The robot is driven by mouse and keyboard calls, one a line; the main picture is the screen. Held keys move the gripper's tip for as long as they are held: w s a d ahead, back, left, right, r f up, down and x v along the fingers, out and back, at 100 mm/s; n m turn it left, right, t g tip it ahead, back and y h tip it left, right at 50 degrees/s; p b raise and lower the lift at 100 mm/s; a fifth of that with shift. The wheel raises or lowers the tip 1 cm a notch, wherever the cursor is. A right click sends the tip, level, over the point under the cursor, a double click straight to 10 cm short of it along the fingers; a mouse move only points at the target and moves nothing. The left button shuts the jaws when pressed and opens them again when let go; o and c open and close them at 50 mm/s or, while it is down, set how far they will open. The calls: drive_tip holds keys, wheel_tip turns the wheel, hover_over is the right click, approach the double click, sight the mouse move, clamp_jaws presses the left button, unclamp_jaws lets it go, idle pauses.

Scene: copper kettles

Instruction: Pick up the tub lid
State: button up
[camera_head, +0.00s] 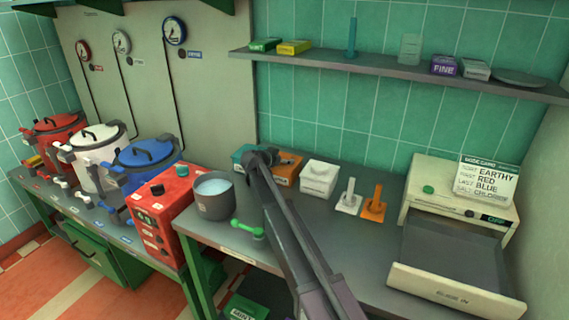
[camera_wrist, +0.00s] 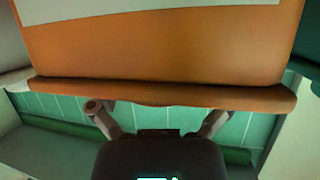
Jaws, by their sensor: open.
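An orange tub (camera_head: 289,167) stands at the back of the bench between a teal tub (camera_head: 239,157) and a white tub (camera_head: 319,180). In the wrist view the orange tub's front (camera_wrist: 165,50) fills the top of the picture, with its projecting lid rim (camera_wrist: 165,94) across the middle. My gripper (camera_head: 262,157) is at the orange tub and partly hides it. In the wrist view its two fingers (camera_wrist: 157,112) are spread and empty, close to the lid rim. I cannot tell whether they touch it.
A grey pot (camera_head: 214,205) and a green-handled tool (camera_head: 247,229) are at the left of my arm. White (camera_head: 348,203) and orange (camera_head: 375,209) upright-handled tools stand right. An open drawer (camera_head: 450,285) juts out further right. A shelf (camera_head: 400,76) hangs above.

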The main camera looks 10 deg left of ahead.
sight(284, 156)
drive_tip(key=c, duration=0.8)
drive_tip(key=shift+r, duration=0.1)
drive_tip(key=shift+c, duration=0.2)
wheel_tip(284, 156, up, 3)
drive_tip(key=p, duration=0.3)
drive_tip(key=shift+r+p, duration=0.15)
drive_tip(key=shift+p, duration=0.15)
drive_tip(key=s+a+r+p, duration=0.1)
drive_tip(key=s, duration=1.5)
drive_tip(key=shift+a+r, duration=0.25)
drive_tip(key=shift+a, duration=0.05)
drive_tip(key=shift+w+r+p, duration=0.15)
drive_tip(key=shift+r+p, duration=1.05)
drive_tip(key=shift+p, duration=0.25)
